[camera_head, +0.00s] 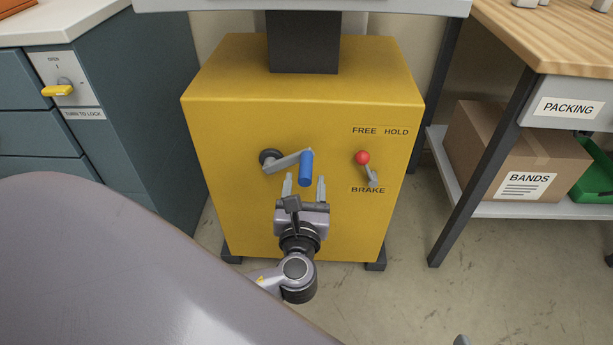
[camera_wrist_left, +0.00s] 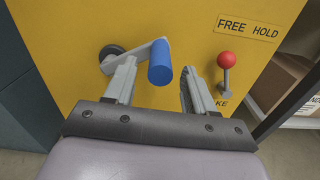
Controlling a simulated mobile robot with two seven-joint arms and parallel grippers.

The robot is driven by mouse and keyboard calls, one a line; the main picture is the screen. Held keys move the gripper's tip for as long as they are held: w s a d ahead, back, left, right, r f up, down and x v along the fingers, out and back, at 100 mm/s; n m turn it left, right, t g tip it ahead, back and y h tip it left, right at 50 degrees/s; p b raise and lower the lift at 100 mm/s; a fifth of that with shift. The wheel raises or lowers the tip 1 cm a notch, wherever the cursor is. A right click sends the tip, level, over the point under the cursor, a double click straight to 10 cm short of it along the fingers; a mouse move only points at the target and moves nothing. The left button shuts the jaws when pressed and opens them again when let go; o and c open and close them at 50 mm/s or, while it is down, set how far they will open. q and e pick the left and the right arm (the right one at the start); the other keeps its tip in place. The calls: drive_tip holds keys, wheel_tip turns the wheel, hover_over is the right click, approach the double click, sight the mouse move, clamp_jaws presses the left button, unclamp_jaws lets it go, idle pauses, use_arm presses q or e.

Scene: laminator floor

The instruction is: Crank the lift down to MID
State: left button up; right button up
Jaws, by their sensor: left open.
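The yellow lift base (camera_head: 310,115) stands in front of me. Its crank has a grey arm (camera_head: 287,162) on a dark hub at the left and a blue handle (camera_head: 306,168) at the arm's right end. My left gripper (camera_head: 304,184) is open and empty just below the blue handle. In the left wrist view, the blue handle (camera_wrist_left: 160,62) shows between and beyond the two fingers; I cannot tell whether they touch it. The brake lever with its red knob (camera_head: 363,157) is right of the crank, between the FREE and HOLD labels above and BRAKE below. My right gripper is not in view.
A dark column (camera_head: 303,42) rises from the base to a light platform (camera_head: 300,6). Blue-grey drawers (camera_head: 40,134) with a yellow lock knob stand at the left. A packing table (camera_head: 550,40) with a BANDS box (camera_head: 515,150) on its shelf stands at the right.

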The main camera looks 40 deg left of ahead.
sight(306, 172)
use_arm(q)
drive_tip(key=shift+b+x, duration=0.45)
drive_tip(key=shift+x, duration=1.65)
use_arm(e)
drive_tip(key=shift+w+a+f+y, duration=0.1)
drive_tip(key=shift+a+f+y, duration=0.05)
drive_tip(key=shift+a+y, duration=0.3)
use_arm(q)
clamp_jaws()
